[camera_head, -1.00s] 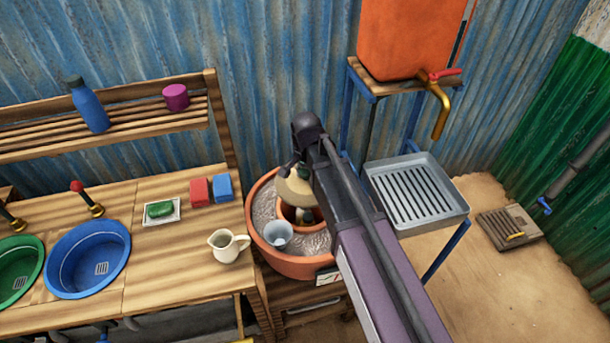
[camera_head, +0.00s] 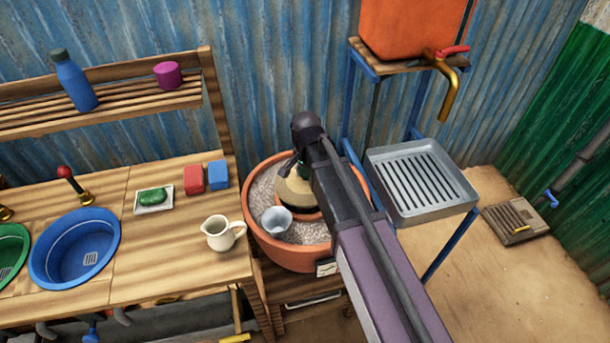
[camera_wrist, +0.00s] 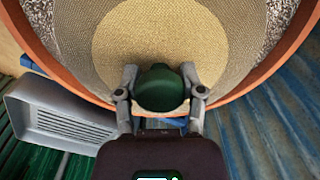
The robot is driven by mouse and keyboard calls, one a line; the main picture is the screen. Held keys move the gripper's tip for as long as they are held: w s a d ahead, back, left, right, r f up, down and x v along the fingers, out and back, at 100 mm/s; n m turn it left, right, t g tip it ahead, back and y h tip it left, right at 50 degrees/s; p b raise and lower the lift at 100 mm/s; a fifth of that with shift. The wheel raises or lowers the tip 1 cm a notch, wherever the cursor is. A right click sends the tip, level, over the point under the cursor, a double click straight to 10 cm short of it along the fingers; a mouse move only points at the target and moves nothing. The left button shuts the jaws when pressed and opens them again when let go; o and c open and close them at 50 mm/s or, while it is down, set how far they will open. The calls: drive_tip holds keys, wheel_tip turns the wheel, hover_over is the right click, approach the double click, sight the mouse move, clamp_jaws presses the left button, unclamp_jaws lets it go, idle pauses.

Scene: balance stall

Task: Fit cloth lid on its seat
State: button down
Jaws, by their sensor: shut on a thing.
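The cloth lid (camera_head: 291,194) is a round tan woven disc with a dark green knob (camera_wrist: 160,88). My gripper (camera_wrist: 161,76) is shut on the knob, one finger on each side. In the head view the lid is over the inner clay pot (camera_head: 312,214), whose orange rim shows below and right of it. The inner pot stands in a sand-filled terracotta pot (camera_head: 290,254). My arm hides the lid's right side, and I cannot tell whether the lid touches the rim. In the wrist view the lid (camera_wrist: 160,40) looks roughly level.
A grey-blue cup (camera_head: 277,221) sits on the sand at the front left of the inner pot. A cream jug (camera_head: 219,234) stands on the counter to the left. A metal drain tray (camera_head: 415,212) stands close on the right, below a brass tap (camera_head: 449,95).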

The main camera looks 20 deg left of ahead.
drive_tip(key=shift+f+b, duration=1.3)
drive_tip(key=shift+f, duration=0.25)
drive_tip(key=shift+f+b, duration=0.4)
idle(0.6)
idle(0.4)
drive_tip(key=shift+c, duration=0.6)
unclamp_jaws()
drive_tip(key=shift+o, duration=0.6)
drive_tip(key=shift+r+p, duration=2.15)
drive_tip(key=shift+r+p, duration=2.85)
drive_tip(key=shift+p, duration=0.05)
